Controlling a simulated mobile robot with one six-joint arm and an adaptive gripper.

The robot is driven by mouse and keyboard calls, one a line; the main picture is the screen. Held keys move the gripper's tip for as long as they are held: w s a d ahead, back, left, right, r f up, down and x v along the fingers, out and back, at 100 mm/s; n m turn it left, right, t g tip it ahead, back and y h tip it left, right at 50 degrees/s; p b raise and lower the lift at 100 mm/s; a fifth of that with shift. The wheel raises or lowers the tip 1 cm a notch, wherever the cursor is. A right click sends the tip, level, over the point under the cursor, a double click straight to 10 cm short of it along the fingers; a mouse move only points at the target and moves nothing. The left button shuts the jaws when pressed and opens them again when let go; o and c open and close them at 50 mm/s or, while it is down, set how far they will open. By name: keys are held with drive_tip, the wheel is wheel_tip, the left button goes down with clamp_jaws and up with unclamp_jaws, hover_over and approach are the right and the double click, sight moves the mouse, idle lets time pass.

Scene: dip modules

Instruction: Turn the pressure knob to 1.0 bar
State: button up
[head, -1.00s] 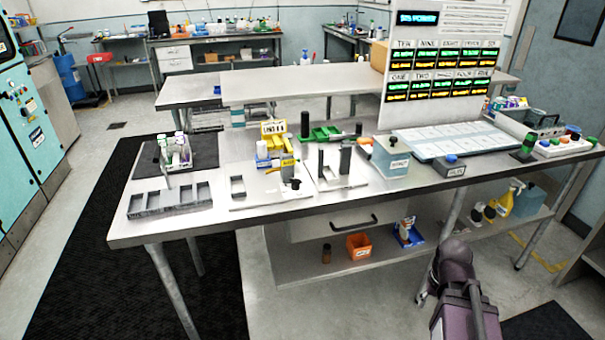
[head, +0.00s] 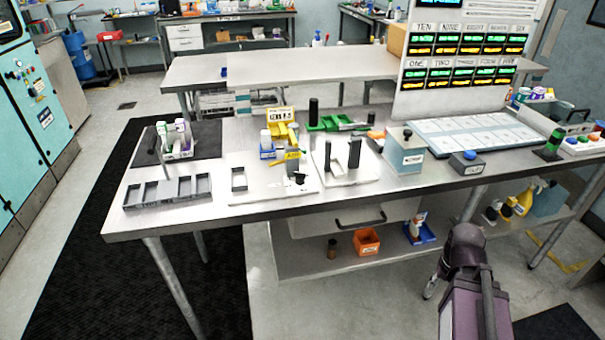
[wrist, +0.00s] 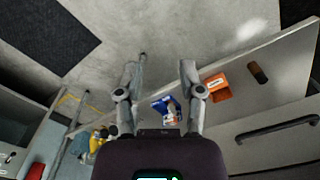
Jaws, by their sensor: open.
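No knob with a readable bar scale shows in either view. A small black knob-like part (head: 299,178) stands on a white plate on the bench (head: 212,213); I cannot tell whether it is the pressure knob. A teal cabinet (head: 38,118) at the far left carries small controls and labels, too small to read. In the wrist view my gripper (wrist: 163,68) is open and empty, its two fingers spread apart. It is low, in front of the bench's under-shelf and away from the bench top. The head view shows my purple arm at lower right.
The under-shelf holds an orange bin (head: 366,241), a blue bin (head: 419,232) and a brown bottle (head: 332,248). A black mat (head: 85,250) covers floor at left.

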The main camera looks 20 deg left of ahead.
drive_tip(key=m+t+y+p, duration=0.4)
drive_tip(key=m+y+p, duration=0.3)
drive_tip(key=m+y, duration=1)
approach(302, 175)
wheel_tip(302, 175, up, 5)
drive_tip(key=s+d+m+h, duration=0.1)
drive_tip(key=d+m+h, duration=0.1)
drive_tip(key=m+h, duration=0.2)
drive_tip(key=shift+d, duration=0.25)
drive_tip(key=shift+f, duration=0.1)
drive_tip(key=b+x, duration=0.5)
drive_tip(key=x, duration=0.7)
drive_tip(key=shift+s+f, duration=0.1)
drive_tip(key=shift+f, duration=0.05)
drive_tip(key=shift+x, duration=0.85)
drive_tip(key=shift+g, duration=0.3)
clamp_jaws()
